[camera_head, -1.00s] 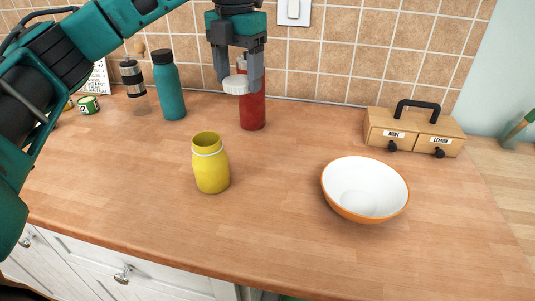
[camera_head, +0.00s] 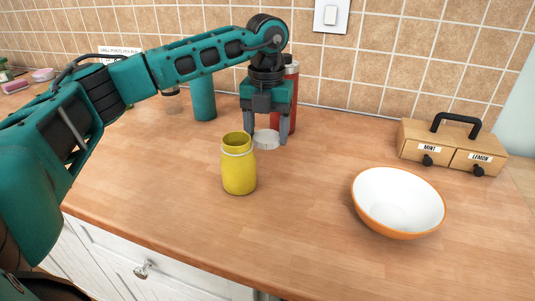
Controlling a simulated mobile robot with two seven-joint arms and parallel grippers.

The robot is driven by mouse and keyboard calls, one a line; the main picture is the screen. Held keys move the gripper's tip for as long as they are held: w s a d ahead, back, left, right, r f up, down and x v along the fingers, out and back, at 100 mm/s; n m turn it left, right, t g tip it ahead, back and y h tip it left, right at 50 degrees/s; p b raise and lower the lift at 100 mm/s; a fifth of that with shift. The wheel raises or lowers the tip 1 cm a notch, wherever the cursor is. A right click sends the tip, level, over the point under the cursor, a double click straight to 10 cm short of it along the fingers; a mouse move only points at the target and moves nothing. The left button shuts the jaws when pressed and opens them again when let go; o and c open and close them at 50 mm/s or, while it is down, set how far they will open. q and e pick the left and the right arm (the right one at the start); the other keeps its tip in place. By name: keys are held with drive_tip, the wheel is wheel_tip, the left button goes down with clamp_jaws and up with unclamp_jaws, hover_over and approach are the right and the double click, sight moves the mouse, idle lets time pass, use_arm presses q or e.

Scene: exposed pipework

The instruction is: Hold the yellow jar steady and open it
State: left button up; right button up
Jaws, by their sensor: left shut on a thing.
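The yellow jar (camera_head: 239,172) stands upright on the wooden counter, left of the bowl. Its mouth is open, with a pale ring around the neck. My left gripper (camera_head: 266,140) points down just behind and to the right of the jar. It is shut on the white lid (camera_head: 266,139), which is low, at or just above the counter; I cannot tell whether it touches. The lid is apart from the jar. My right gripper is not in view.
A red bottle (camera_head: 291,97) stands close behind my left gripper, partly hidden. A teal bottle (camera_head: 203,97) is further left. A white bowl with an orange outside (camera_head: 398,202) and a wooden drawer box (camera_head: 453,147) are on the right. The counter's front middle is clear.

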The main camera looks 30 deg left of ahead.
sight(267, 164)
use_arm(q)
drive_tip(key=shift+f, duration=2.8)
drive_tip(key=shift+f, duration=0.15)
drive_tip(key=o, duration=1.2)
drive_tip(key=shift+c, duration=0.2)
wheel_tip(267, 164, up, 12)
drive_tip(key=shift+r+p, duration=0.2)
drive_tip(key=shift+p, duration=0.15)
drive_tip(key=shift+s+f, duration=0.1)
